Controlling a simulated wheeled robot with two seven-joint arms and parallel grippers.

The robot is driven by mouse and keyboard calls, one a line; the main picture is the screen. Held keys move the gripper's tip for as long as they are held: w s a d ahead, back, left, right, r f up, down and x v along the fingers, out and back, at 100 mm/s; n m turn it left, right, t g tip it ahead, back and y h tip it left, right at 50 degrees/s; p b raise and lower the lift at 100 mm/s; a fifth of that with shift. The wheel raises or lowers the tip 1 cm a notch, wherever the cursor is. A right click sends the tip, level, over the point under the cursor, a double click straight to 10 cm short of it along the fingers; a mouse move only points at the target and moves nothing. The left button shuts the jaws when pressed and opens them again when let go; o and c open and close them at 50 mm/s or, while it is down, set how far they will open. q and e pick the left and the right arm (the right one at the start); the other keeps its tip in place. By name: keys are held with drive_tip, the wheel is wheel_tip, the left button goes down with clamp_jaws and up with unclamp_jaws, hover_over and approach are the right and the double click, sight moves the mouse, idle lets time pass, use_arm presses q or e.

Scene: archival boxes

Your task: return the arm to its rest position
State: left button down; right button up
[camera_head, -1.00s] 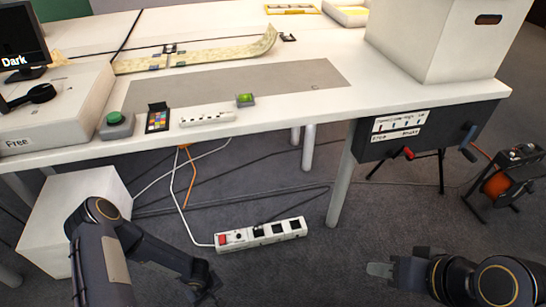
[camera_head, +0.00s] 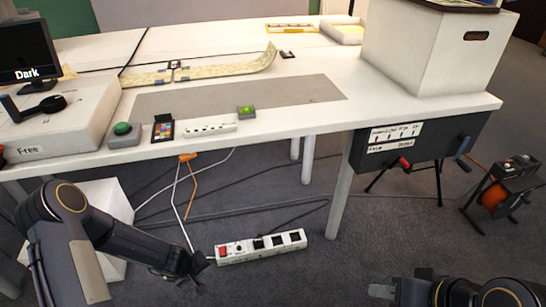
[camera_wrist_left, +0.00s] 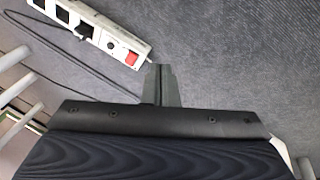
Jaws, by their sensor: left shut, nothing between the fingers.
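My left arm comes in from the left of the head view, in front of the table. My left gripper (camera_head: 197,268) hangs low above the floor, close to the left end of the power strip in the picture; I cannot tell whether they touch. In the left wrist view its fingers (camera_wrist_left: 161,72) are together with nothing between them, above the grey carpet. My right gripper (camera_head: 381,291) shows at the bottom edge of the head view, right of the middle. Its fingertips look pale and small, and I cannot tell their opening.
The white table (camera_head: 270,122) stands ahead, with a large white box (camera_head: 425,55) on its right. The power strip (camera_head: 262,247) lies on the floor; it also shows in the left wrist view (camera_wrist_left: 95,28). A white block (camera_head: 108,195) stands under the table. A cable reel (camera_head: 497,195) is at right.

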use_arm(q)
wheel_tip(320, 180, up, 25)
drive_tip(key=d+m+t+h, duration=0.2)
drive_tip(key=m+t+h, duration=0.1)
drive_tip(key=s+r+m, duration=0.1)
drive_tip(key=s+r, duration=0.3)
drive_tip(key=s, duration=0.3)
drive_tip(key=s+d+r+m, duration=0.1)
drive_tip(key=s+r, duration=0.3)
drive_tip(key=s, duration=0.3)
drive_tip(key=s+r+m, duration=0.1)
drive_tip(key=s+r, duration=0.3)
drive_tip(key=s, duration=0.3)
wheel_tip(320, 180, up, 32)
drive_tip(key=p, duration=3.2)
drive_tip(key=shift+s+g, duration=0.3)
drive_tip(key=shift+g, duration=0.1)
